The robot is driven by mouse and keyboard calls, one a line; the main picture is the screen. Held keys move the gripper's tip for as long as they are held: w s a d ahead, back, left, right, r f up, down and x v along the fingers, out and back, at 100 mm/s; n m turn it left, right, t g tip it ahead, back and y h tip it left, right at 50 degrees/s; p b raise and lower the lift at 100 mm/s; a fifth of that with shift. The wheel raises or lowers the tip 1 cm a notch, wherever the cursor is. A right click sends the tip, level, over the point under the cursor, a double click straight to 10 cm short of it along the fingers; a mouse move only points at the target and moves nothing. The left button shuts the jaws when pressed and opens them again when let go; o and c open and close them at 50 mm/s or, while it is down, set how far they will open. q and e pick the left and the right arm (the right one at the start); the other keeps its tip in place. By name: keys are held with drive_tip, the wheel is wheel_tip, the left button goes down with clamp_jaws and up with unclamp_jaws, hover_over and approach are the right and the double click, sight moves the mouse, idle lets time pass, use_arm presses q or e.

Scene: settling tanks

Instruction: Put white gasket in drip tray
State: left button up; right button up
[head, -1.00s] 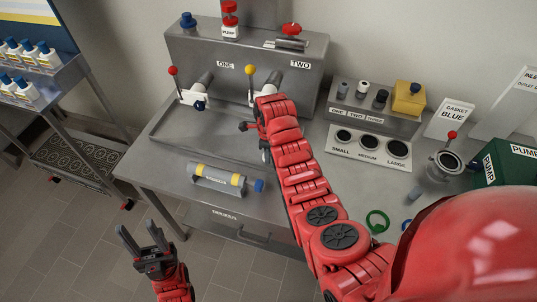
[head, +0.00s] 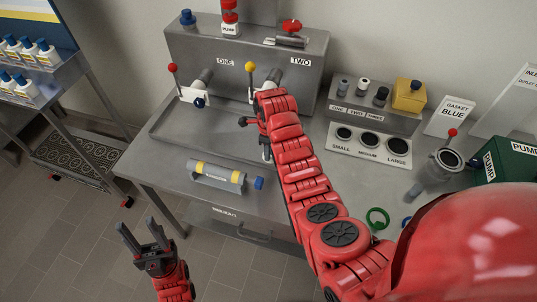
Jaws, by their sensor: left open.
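I cannot make out a white gasket anywhere in the head view. The drip tray (head: 163,129) is the shallow grey metal tray on the bench below outlets ONE and TWO. My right gripper (head: 254,136) is over the tray's right part, near the yellow-knobbed lever of outlet TWO. My own arm partly hides it, so its jaws and anything between them are unclear. My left gripper (head: 136,224) is open and empty, low in front of the bench's left side. A green ring (head: 378,218) lies on the bench at the right, with a blue ring (head: 405,222) partly hidden beside it.
A yellow-banded cylinder (head: 217,176) lies at the bench's front edge. A size board (head: 369,147) with black rings, a sign reading GASKET BLUE (head: 451,116) and a green pump box (head: 507,162) stand at the right. A bottle shelf (head: 63,84) stands left.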

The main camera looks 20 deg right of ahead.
wheel_tip(320, 180, up, 3)
drive_tip(key=shift+r+b, duration=0.15)
drive_tip(key=shift+b, duration=0.25)
wheel_tip(320, 180, up, 7)
drive_tip(key=p, duration=0.4)
drive_tip(key=shift+r+p, duration=0.2)
drive_tip(key=shift+p, duration=0.15)
